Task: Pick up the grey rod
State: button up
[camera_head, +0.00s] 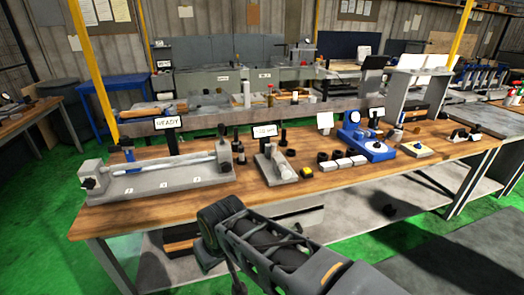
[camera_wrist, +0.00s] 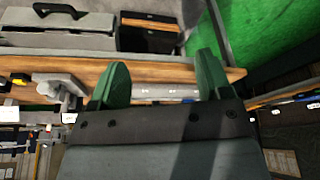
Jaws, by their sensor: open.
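A long light grey rod (camera_head: 165,164) lies level along a grey fixture (camera_head: 150,187) at the left end of the wooden bench in the head view. The fixture has end blocks and small number labels on its base. My arm reaches in from the bottom of the head view, ending in front of the bench edge, right of and nearer than the fixture; its fingertips cannot be made out there. I cannot make out the rod in the wrist view.
A READY sign (camera_head: 168,122) stands behind the fixture. Right of it are a smaller grey fixture (camera_head: 272,168), several small blocks and a blue device (camera_head: 366,145). A dark box (camera_wrist: 148,33) and a grey case (camera_wrist: 60,30) show in the wrist view. Green floor is open at front left.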

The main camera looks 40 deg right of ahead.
aim_at(273, 151)
jog(key=z, duration=1.9)
jog(key=i, duration=1.3)
jog(key=u, duration=2.95)
